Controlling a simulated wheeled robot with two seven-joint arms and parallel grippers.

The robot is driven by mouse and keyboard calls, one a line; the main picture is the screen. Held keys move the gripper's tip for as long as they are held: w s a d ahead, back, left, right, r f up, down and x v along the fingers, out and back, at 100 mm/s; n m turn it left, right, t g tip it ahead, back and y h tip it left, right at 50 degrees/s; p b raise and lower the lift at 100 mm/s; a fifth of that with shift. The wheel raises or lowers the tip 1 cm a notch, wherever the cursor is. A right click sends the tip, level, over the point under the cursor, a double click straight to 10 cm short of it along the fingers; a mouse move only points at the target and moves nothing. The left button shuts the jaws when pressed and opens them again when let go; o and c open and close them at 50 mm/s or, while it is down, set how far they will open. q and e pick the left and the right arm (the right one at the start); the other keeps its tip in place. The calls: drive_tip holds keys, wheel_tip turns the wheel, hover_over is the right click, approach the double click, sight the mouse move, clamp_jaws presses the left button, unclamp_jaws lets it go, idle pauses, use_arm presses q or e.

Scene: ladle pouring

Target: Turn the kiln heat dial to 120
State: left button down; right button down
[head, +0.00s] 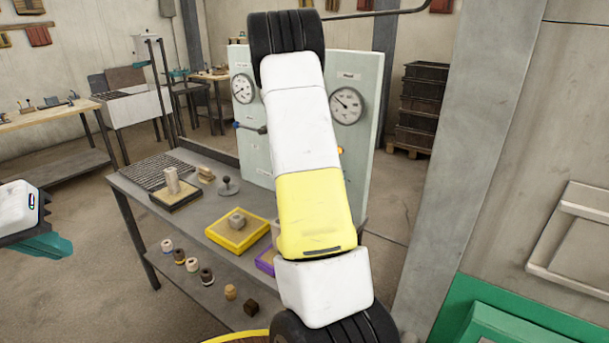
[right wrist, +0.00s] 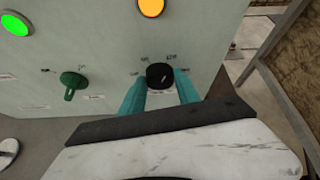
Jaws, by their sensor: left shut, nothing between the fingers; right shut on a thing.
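The pale control panel (head: 365,165) stands at the back of the bench. In the right wrist view, a round black dial (right wrist: 160,71) with a light pointer mark sits low on the panel face, ringed by small labels too small to read. The teal fingers of my right gripper (right wrist: 160,79) are closed on the dial from both sides. In the head view my right arm covers the dial and the right gripper. My left gripper (head: 45,246) is shut and empty at the left edge, well away from the panel.
Beside the dial are a green knob (right wrist: 73,84), a lit green lamp (right wrist: 15,25) and a lit orange lamp (right wrist: 151,7). Two gauges (head: 346,105) sit higher. The bench (head: 150,212) carries a yellow tray (head: 222,239), a dark tray and small blocks.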

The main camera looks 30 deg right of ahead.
drive_tip(key=shift+f, duration=0.1)
idle(0.3)
drive_tip(key=c, duration=0.9)
unclamp_jaws()
drive_tip(key=v, duration=0.8)
drive_tip(key=shift+s+d, duration=0.1)
drive_tip(key=shift+m, duration=0.3)
